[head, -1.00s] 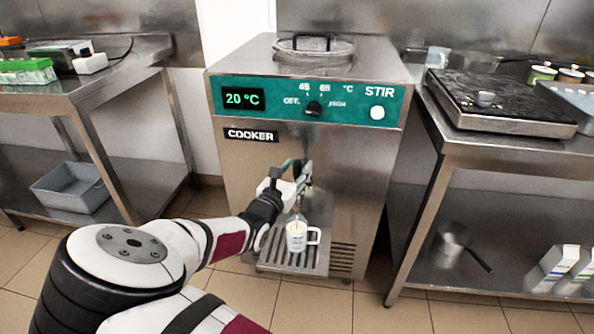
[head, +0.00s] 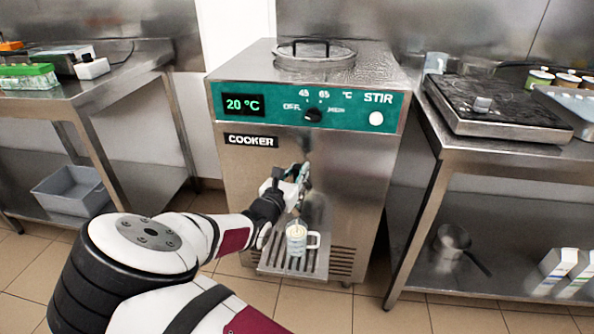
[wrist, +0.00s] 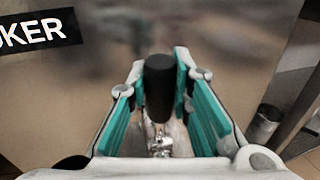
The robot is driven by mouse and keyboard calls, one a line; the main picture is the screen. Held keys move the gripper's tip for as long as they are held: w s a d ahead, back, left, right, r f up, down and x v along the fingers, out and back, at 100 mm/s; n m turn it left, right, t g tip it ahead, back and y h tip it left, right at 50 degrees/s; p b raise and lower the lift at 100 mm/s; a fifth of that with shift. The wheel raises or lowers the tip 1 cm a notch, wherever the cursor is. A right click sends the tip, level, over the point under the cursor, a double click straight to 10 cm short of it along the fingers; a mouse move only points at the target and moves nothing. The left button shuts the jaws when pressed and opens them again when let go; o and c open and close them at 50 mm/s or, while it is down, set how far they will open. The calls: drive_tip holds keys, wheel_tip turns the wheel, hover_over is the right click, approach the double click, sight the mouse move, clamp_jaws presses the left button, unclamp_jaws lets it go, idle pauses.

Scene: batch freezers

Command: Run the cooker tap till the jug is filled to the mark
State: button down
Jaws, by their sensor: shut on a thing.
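The cooker (head: 345,190) is a steel cabinet with a green panel reading 20 °C. My gripper (head: 303,174) is at its front, shut on the tap's black handle (head: 304,146). In the wrist view, the handle (wrist: 159,88) stands between the teal finger pads of my gripper (wrist: 160,66), with the metal tap body (wrist: 160,138) below. The white jug (head: 297,241) stands upright under the tap on the drip tray (head: 275,262), its handle to the right. Something pale shows at its mouth. No clear stream shows now, and the fill level against the mark is too small to read.
A lid (head: 314,54) with a black handle tops the cooker. Steel tables stand at left (head: 120,67) and right (head: 470,143). A grey bin (head: 72,190) is on the left shelf; a saucepan (head: 452,241) and cartons (head: 560,264) are on the right one.

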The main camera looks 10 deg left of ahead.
drive_tip(key=shift+w+r+g+p, duration=0.15)
drive_tip(key=shift+w+g+p, duration=0.4)
drive_tip(key=shift+p, duration=0.5)
drive_tip(key=c, duration=1.4)
unclamp_jaws()
drive_tip(key=v, duration=1.1)
drive_tip(key=shift+s, duration=0.4)
